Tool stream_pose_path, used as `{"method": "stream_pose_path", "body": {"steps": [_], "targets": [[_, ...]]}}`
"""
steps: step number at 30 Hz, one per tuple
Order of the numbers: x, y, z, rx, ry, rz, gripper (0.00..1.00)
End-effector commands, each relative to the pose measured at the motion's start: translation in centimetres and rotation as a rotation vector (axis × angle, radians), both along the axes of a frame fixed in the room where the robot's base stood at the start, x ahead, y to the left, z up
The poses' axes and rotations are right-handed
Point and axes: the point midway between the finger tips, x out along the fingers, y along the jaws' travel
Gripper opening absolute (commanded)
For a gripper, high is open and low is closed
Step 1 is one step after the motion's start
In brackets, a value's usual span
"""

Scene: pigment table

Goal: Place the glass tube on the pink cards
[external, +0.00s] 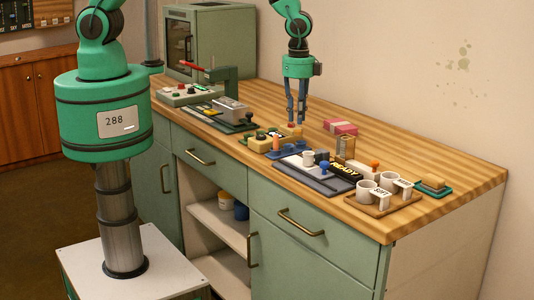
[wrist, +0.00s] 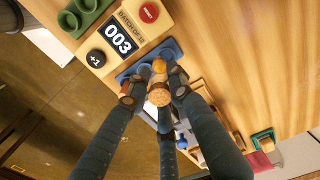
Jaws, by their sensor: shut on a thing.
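The pink cards (external: 340,127) lie as a small stack on the wooden table, right of my gripper, in the external view. My gripper (external: 298,121) points down above the table, behind the blue rack (external: 284,151). In the wrist view, my gripper (wrist: 155,90) has its fingers closed around a round, cork-coloured top (wrist: 159,94), which looks like the stopper of the glass tube. The tube's glass body is hidden beneath it. The blue rack (wrist: 135,70) shows just beyond the fingertips, with an orange round top (wrist: 159,65) by it.
A yellow counter box (external: 262,142) with a red button stands close to my gripper. A white block on a dark tray (external: 318,182), cups on a wooden tray (external: 381,207) and a green-edged sponge tray (external: 434,187) stand to the right. The table behind the cards is clear.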

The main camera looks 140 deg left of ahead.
Motion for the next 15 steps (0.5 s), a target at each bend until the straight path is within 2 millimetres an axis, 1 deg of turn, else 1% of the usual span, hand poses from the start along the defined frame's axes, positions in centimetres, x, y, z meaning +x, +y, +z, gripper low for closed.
{"method": "stream_pose_path", "body": {"steps": [5,8,14,15], "targets": [[0.0,0.0,0.6,0.001,-0.001,0.000,0.00],[0.1,0.1,1.5,0.002,-0.002,0.000,0.00],[0.1,0.1,4.5,0.002,-0.002,0.000,0.00],[0.1,0.1,5.3,0.002,-0.003,0.000,0.00]]}}
